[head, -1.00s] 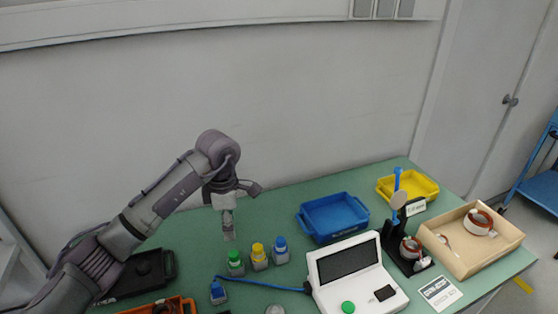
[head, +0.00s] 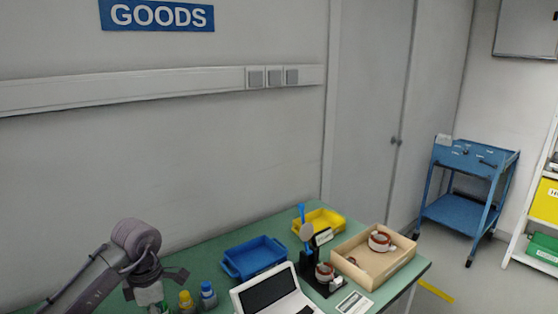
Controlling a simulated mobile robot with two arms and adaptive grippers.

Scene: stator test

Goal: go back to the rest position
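My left arm comes in from the lower left in the head view. Its gripper (head: 149,293) hangs near the left bottom edge, in front of or beside the green-capped bottle, whose cap is mostly hidden. Its fingertips are small and partly cut off, so I cannot tell whether they are open or shut. I see nothing clearly held in it. My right gripper is not in view.
The green table (head: 196,259) carries yellow-capped (head: 186,301) and blue-capped bottles (head: 208,294), a blue tray (head: 256,258), a yellow tray (head: 320,222), a white device (head: 272,294), a black stand (head: 325,282) and a wooden box (head: 375,255). A blue cart (head: 457,211) stands beyond open floor.

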